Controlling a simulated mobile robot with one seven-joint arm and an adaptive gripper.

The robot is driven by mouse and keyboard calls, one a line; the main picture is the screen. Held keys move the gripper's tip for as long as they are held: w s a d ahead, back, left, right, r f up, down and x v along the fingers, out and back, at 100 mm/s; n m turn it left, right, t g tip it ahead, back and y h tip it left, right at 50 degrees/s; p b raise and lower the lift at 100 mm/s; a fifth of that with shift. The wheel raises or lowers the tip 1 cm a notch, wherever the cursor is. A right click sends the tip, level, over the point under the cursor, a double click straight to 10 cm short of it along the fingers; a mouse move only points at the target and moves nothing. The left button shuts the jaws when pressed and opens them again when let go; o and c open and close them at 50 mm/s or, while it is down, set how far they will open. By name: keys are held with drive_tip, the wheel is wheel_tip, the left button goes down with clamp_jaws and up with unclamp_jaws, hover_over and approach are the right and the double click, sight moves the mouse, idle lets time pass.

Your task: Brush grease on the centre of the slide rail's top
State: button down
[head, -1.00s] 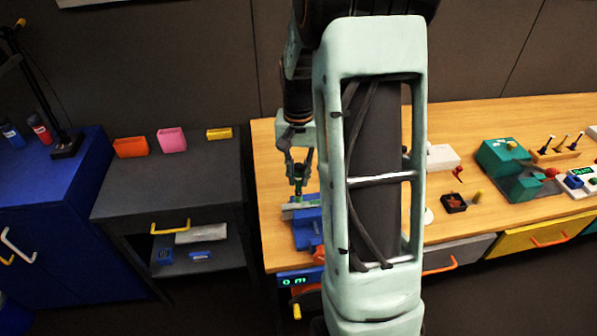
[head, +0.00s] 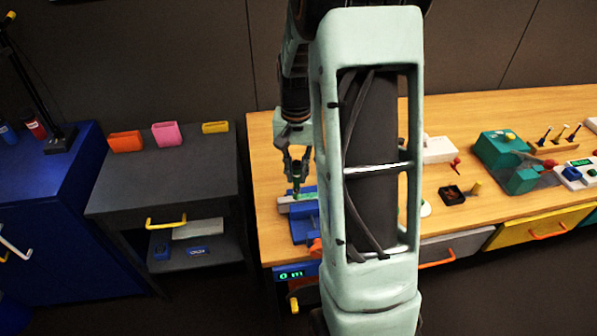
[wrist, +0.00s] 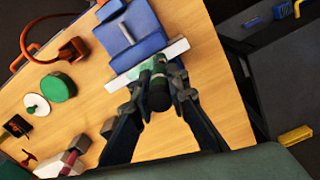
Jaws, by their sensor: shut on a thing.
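The slide rail (head: 284,199) is a pale grey bar across a blue fixture (head: 303,228) at the left end of the wooden bench. In the wrist view the rail (wrist: 177,50) runs slantwise beside the blue blocks (wrist: 143,22). My gripper (head: 297,166) points down over the rail, and in the wrist view (wrist: 158,88) its fingers close around a dark, round-ended handle (wrist: 158,92), apparently the brush. The brush's lower end is mostly hidden by the handle; contact with the rail cannot be told. Green shows on the rail's middle, beside the handle.
A green round piece (wrist: 58,87) and an orange-red curved part (wrist: 72,50) are near the fixture. Right along the bench are a dark tray (head: 452,196) and a teal machine (head: 505,150). A dark cabinet (head: 165,175) with small bins stands left, across a gap.

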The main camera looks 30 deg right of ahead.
sight(295, 163)
drive_tip(key=shift+w+a+r+p, duration=0.1)
drive_tip(key=shift+a+r+p, duration=0.2)
drive_tip(key=shift+r, duration=0.3)
drive_tip(key=shift+w+a+r+p, duration=0.15)
drive_tip(key=shift+r+p, duration=0.15)
drive_tip(key=shift+r, duration=0.3)
drive_tip(key=shift+s+d+r+p, duration=0.25)
drive_tip(key=shift+r+p, duration=0.3)
drive_tip(key=shift+r, duration=0.1)
drive_tip(key=shift+r+p, duration=1.6)
drive_tip(key=shift+r, duration=0.6)
